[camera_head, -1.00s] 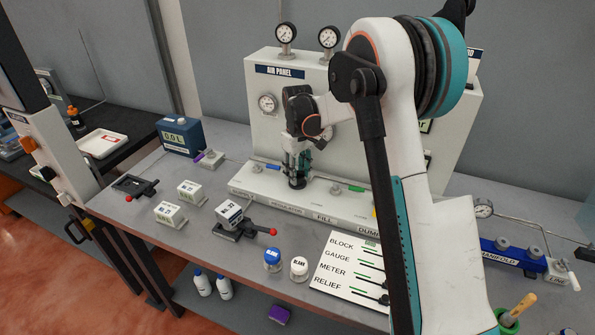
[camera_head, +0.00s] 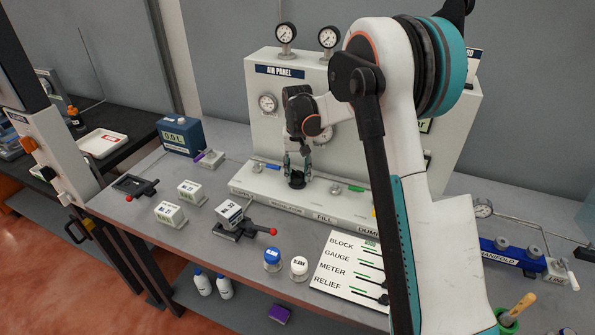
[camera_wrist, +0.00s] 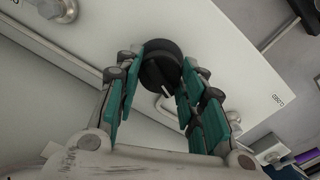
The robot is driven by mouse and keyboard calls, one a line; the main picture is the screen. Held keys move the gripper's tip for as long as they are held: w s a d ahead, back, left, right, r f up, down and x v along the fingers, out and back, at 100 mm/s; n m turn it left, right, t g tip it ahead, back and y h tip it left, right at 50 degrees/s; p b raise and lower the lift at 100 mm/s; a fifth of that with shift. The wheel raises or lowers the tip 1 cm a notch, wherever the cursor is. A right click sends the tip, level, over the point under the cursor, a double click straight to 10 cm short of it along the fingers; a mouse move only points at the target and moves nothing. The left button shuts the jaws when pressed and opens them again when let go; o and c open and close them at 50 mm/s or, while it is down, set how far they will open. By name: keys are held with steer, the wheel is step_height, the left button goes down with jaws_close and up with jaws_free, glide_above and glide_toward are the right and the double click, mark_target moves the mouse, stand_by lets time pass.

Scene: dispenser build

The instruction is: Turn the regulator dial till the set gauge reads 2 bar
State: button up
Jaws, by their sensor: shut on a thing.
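The black regulator dial (camera_head: 297,181) stands on the white ledge of the air panel (camera_head: 261,142), above the regulator label. My gripper (camera_head: 298,166) points down over it. In the wrist view the round dial (camera_wrist: 161,70) sits between the teal finger pads of my gripper (camera_wrist: 160,82), which are shut on it. Gauges show on the panel: one on its face (camera_head: 267,103), one partly hidden behind my arm (camera_head: 322,134), and two on top (camera_head: 285,34) (camera_head: 328,38). Their labels and readings are too small to read, so I cannot tell which is the set gauge.
A blue-handled valve (camera_head: 272,168) is left of the dial and a green-handled one (camera_head: 354,188) is right of it. A board with sliders (camera_head: 335,262) and two capped jars (camera_head: 272,259) (camera_head: 299,268) stand in front. Bare bench lies between.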

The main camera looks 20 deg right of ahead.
mark_target(298, 171)
stand_by(0.5)
steer(key=o, duration=1)
steer(key=shift+o, duration=0.2)
steer(key=shift+r, duration=0.1)
step_height(298, 171, up, 12)
